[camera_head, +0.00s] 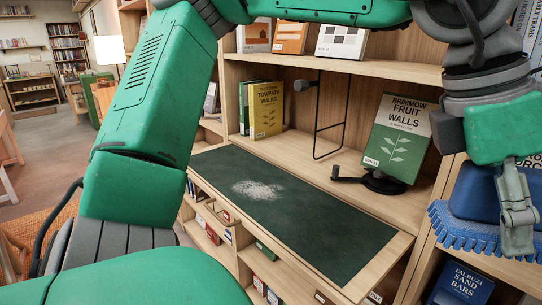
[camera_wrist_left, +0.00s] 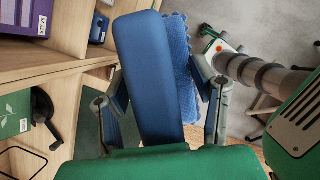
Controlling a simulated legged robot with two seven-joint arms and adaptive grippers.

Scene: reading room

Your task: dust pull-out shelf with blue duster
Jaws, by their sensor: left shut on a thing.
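The pull-out shelf (camera_head: 320,222) has a dark green top with a light wood edge and juts from the bookcase. A pale grey dust patch (camera_head: 257,190) lies on its left half. My left gripper (camera_head: 517,215) is shut on the blue duster (camera_head: 472,200), to the right of the shelf and apart from it in the picture. The duster has a smooth blue back and a fringed lower pad. In the left wrist view, the duster (camera_wrist_left: 145,70) sits between the two fingers of my left gripper (camera_wrist_left: 162,105). My right gripper does not show.
A black book stand (camera_head: 380,182) holds a green book (camera_head: 398,138) behind the shelf's right part. A black wire frame (camera_head: 333,115) and yellow books (camera_head: 266,108) stand behind the shelf. Books fill shelves below. Nothing else stands on the green top.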

